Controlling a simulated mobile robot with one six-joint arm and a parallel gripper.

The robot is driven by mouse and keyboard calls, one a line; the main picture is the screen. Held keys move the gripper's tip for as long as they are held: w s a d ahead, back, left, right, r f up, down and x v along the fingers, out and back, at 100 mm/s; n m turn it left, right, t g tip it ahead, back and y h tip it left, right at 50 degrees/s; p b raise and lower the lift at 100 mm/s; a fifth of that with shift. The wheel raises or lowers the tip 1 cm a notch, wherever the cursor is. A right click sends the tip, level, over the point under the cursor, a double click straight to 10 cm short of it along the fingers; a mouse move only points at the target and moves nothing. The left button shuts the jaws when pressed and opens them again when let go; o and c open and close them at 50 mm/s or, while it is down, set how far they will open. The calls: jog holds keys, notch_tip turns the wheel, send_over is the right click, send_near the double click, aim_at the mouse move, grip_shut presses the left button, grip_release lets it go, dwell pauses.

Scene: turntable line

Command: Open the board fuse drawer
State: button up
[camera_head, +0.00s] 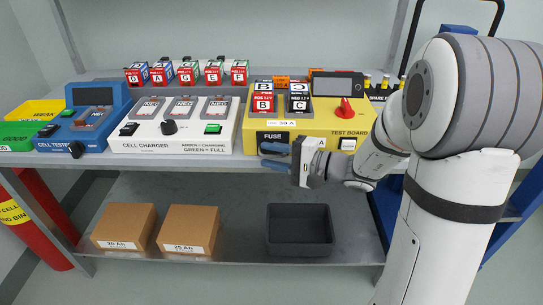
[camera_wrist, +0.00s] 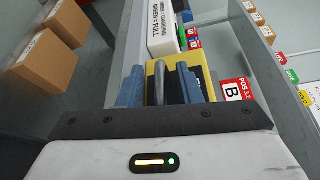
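The yellow test board (camera_head: 365,127) stands on the bench, with a FUSE label (camera_head: 272,137) on the left of its front face. It also shows in the wrist view as a yellow block (camera_wrist: 152,68). My gripper (camera_head: 268,156) is in front of the board, just below the FUSE label, and covers part of the front there. In the wrist view its two blue fingers (camera_wrist: 161,88) are apart, with a grey bar-like handle (camera_wrist: 160,82) between them. A gap shows on each side of the handle. The fuse drawer's front is mostly hidden; I cannot tell how far it sits out.
A row of cells (camera_head: 187,73) stands behind. On the lower shelf are two cardboard boxes (camera_head: 125,226) (camera_head: 188,229) and a dark empty bin (camera_head: 300,231). Space before the bench is free.

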jog(key=shift+c, duration=0.4)
grip_shut()
